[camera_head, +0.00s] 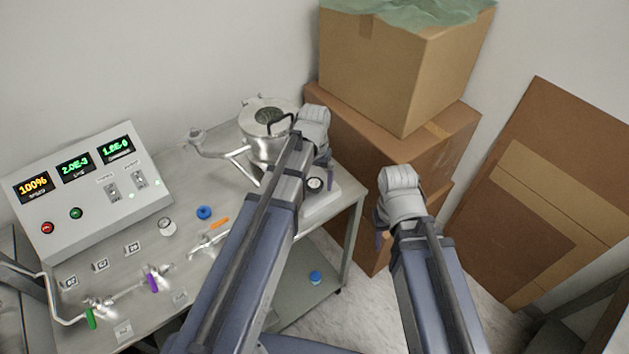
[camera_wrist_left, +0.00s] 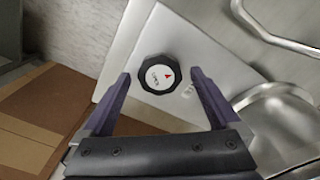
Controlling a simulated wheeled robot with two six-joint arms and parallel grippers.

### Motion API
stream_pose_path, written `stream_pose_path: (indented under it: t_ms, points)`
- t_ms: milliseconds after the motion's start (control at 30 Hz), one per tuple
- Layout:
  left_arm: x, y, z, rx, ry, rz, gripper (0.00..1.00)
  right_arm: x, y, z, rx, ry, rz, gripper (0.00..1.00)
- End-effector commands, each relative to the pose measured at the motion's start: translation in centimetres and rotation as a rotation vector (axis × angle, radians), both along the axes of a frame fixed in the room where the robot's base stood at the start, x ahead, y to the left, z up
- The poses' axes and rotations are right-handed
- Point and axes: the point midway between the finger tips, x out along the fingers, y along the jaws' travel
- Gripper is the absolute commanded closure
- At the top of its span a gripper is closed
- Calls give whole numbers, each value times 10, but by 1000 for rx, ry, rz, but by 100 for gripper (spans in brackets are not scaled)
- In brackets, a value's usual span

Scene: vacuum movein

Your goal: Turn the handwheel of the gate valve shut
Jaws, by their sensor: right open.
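The handwheel (camera_head: 315,184) is a small black knob with a white face at the right end of the steel table.
A steel chamber (camera_head: 265,135) with pipework stands behind my left arm. A control panel (camera_head: 90,190) with lit displays is at the left, with coloured-handled valves in front. Stacked cardboard boxes (camera_head: 395,70) stand close behind my right gripper. Flat cardboard (camera_head: 545,190) leans at the right.

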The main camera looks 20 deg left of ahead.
Motion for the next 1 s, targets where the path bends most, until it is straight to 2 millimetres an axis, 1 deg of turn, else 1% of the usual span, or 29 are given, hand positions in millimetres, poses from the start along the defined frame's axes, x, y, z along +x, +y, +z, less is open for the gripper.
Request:
stream_pose_path:
  t_ms: [33,67,733,767,1000]
  points:
    - [0,0,0,0,0,0,9,0,0,0,0,0,0,50]
    - [0,0,0,0,0,0,12,0,0,0,0,0,0,50]
    - [0,0,0,0,0,0,88,0,0,0,0,0,0,50]
    - [0,0,0,0,0,0,89,0,0,0,0,0,0,50]
    - [0,0,0,0,0,-31,89,0,0,0,0,0,0,50]
